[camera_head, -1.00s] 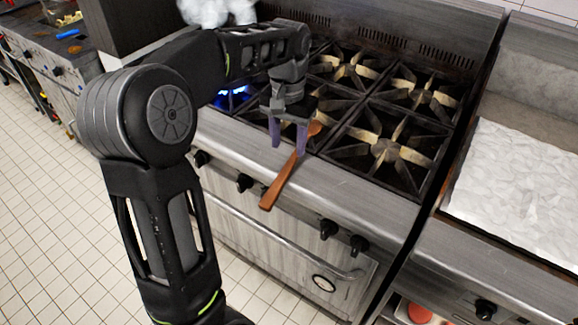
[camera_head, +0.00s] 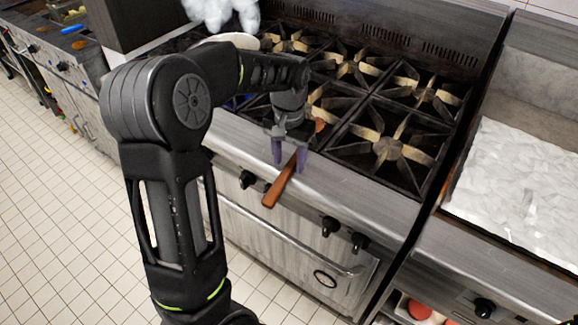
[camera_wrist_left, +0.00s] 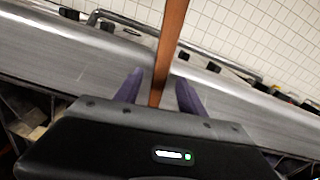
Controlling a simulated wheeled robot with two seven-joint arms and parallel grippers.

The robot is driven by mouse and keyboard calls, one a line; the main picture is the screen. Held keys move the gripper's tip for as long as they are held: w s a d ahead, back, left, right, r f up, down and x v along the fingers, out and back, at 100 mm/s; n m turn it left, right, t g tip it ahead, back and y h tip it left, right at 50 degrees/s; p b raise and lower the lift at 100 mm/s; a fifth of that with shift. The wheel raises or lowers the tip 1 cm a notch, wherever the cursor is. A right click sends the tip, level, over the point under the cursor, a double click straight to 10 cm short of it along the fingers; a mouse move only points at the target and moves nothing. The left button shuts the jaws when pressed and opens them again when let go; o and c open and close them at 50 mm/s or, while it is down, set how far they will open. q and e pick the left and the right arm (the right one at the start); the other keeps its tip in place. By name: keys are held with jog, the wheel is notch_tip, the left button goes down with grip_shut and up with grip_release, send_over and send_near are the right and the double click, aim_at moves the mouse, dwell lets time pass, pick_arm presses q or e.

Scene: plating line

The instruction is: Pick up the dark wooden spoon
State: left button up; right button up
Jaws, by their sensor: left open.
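The dark wooden spoon (camera_head: 281,183) lies across the stove's steel front edge, its handle sticking out over the front and its other end by the burner grates. My left gripper (camera_head: 289,160) is open above the spoon, with its purple fingertips on either side of the wood. In the left wrist view the spoon (camera_wrist_left: 170,45) runs between the two open fingers (camera_wrist_left: 160,95), nearer the left one. I cannot tell whether the fingers touch it. My right gripper is not in view.
The stove (camera_head: 345,185) has several cast-iron grates (camera_head: 388,148) and black knobs (camera_head: 330,226) along its front. A steel unit with a white, rippled top (camera_head: 520,190) stands at the right. A pale round object (camera_head: 228,40) sits at the back left, below white smoke.

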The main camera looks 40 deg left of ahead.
pick_arm(q)
jog(key=shift+f, duration=0.55)
jog(key=shift+c, duration=0.5)
grip_shut()
